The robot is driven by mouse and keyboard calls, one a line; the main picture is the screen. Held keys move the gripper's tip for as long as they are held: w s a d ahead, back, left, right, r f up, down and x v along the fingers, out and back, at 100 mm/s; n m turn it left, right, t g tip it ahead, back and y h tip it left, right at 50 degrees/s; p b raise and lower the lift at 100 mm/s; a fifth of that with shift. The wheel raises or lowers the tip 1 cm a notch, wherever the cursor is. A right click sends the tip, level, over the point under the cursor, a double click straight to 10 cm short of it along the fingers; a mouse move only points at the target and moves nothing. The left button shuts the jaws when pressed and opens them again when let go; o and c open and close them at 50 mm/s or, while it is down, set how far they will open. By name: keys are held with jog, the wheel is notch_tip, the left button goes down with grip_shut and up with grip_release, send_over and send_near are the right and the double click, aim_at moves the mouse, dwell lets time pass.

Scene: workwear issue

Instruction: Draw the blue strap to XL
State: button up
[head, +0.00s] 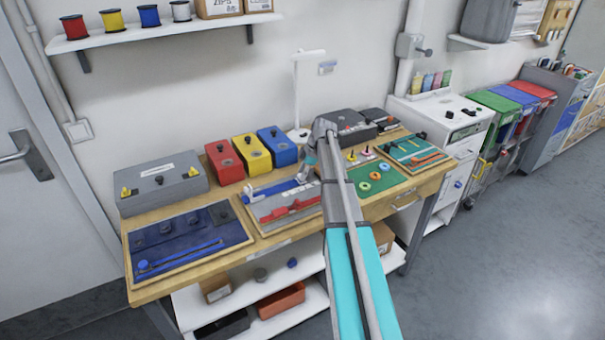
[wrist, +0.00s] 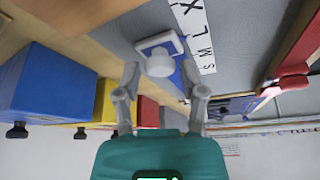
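The blue strap (head: 268,188) lies on a grey board (head: 305,213) on the bench. In the wrist view a white round knob (wrist: 160,62) sits on a square blue and white slider, with the blue strap (wrist: 178,80) running from it. A white scale (wrist: 196,40) beside it reads S, M, L and X, with the rest cut off; the knob looks nearest M, though the angle makes this unsure. My gripper (wrist: 160,72) is open, its fingers apart on either side of the knob, with no clear contact. In the head view my gripper (head: 304,176) is over the board's back part.
A red strap (head: 290,211) lies in front on the same board. Red, yellow and blue bins (head: 252,153) stand behind. A lamp (head: 299,134) rises at the back. A navy board (head: 190,240) lies left; a green board (head: 374,180) with rings lies right.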

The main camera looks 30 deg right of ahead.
aim_at(310, 179)
grip_shut()
jog(key=shift+d, duration=1.8)
jog(key=shift+o, duration=2.3)
grip_release()
jog(key=shift+a, duration=0.1)
jog(key=shift+a, duration=0.1)
